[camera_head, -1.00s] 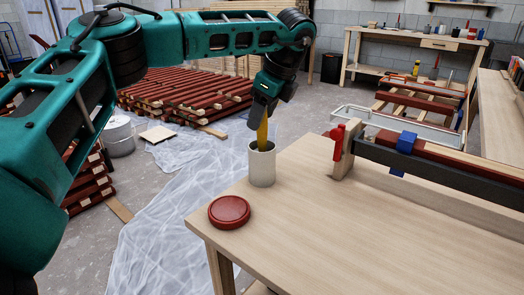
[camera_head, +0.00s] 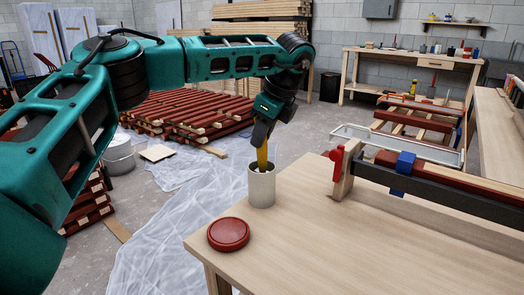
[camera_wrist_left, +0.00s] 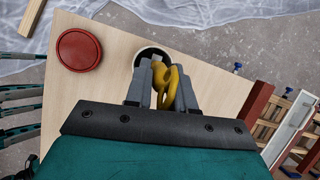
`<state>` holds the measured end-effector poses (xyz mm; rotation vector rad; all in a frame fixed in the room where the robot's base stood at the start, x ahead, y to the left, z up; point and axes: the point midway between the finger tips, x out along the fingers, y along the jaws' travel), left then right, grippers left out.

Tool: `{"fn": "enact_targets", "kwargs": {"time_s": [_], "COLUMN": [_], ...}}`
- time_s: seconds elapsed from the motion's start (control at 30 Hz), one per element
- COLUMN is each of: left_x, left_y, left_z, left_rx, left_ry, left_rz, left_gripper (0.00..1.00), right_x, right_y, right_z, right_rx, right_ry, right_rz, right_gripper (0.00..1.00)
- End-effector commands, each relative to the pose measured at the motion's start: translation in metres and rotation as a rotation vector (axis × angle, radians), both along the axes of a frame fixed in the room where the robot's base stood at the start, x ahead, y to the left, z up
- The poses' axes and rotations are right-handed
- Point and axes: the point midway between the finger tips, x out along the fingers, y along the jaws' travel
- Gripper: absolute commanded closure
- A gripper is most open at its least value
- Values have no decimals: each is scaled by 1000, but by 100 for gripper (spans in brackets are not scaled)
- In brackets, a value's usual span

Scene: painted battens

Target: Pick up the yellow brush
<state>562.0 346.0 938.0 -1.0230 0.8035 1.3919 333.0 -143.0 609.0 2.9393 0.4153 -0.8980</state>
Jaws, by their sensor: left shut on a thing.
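The yellow brush (camera_head: 262,155) stands in a white cylindrical pot (camera_head: 262,187) on the wooden table. My left gripper (camera_head: 262,140) is above the pot, shut on the upper part of the brush. The lower part of the brush is hidden inside the pot. In the left wrist view, the brush's yellow handle (camera_wrist_left: 171,84) shows between the fingers of the left gripper (camera_wrist_left: 163,90), with the pot's rim (camera_wrist_left: 146,50) just beyond. My right gripper is in neither view.
A round red lid (camera_head: 229,234) lies on the table's front left corner. A clamp with red and blue parts (camera_head: 400,172) holds painted battens at the right. The table (camera_head: 330,250) is clear in front. Stacked red battens (camera_head: 190,112) lie on the floor behind.

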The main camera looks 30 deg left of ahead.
Motion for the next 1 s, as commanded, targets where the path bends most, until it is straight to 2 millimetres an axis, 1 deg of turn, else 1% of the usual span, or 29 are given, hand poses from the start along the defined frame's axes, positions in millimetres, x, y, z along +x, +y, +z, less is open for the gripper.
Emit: {"fn": "enact_targets", "kwargs": {"time_s": [0.17,0.27,0.8,0.87,1.0], "left_x": [1,1,0,-1,-6], "left_y": [0,0,-1,-14,-45], "left_z": [11,23,125,120,120], "left_rx": [-1,0,-1,1,2], "left_ry": [-3,-3,-4,2,2], "left_rz": [1,1,1,-7,-7], "left_gripper": [100,100,100,100,100], "right_x": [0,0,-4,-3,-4], "right_y": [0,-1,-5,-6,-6], "right_z": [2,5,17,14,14], "right_rx": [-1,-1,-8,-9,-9], "right_ry": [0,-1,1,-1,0], "right_rz": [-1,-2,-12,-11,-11], "right_gripper": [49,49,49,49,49]}}
